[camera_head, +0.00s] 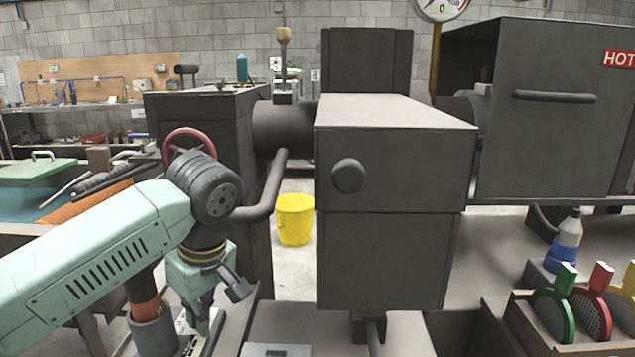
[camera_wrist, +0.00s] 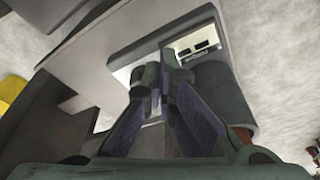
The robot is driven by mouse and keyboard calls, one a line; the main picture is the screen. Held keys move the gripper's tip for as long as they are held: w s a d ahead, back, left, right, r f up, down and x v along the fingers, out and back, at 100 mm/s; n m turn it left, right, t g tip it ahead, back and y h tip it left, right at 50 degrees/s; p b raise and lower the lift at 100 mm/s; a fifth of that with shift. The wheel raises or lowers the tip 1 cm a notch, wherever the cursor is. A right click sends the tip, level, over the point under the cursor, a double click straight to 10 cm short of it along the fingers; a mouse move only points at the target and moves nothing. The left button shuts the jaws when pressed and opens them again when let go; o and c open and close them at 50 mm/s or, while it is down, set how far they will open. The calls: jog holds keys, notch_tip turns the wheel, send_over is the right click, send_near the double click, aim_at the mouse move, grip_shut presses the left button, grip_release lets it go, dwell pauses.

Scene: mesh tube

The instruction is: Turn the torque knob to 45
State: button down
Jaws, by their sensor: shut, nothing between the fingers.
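My gripper (camera_head: 222,308) points down at the lower left of the head view, beside a dark machine. In the wrist view the two fingers of my gripper (camera_wrist: 156,80) come together at their tips with nothing held between them. Just past the tips is a pale panel (camera_wrist: 190,38) with small dark windows and lettering too small to read. Part of this panel is hidden by the fingers. I cannot make out the torque knob or its scale for certain; it may be behind the fingers. A round dark knob (camera_head: 348,176) is on the front of the large grey box, well away from my gripper.
A dark grey cylinder (camera_wrist: 222,95) stands close to the right of the fingers. A bent dark pipe (camera_head: 268,190) and a red handwheel (camera_head: 188,142) are near my arm. A yellow bucket (camera_head: 295,220) is on the floor. Colored-handled mesh paddles (camera_head: 592,315) stand at the right.

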jog(key=shift+s+d, duration=0.2)
jog(key=shift+s, duration=0.15)
jog(key=p+v, duration=0.1)
jog(key=v, duration=0.1)
jog(key=p+v, duration=0.1)
jog(key=v, duration=0.1)
jog(key=a+p+v, duration=0.1)
jog(key=p, duration=0.1)
jog(key=shift+w+r, duration=0.3)
jog(key=shift+r, duration=0.25)
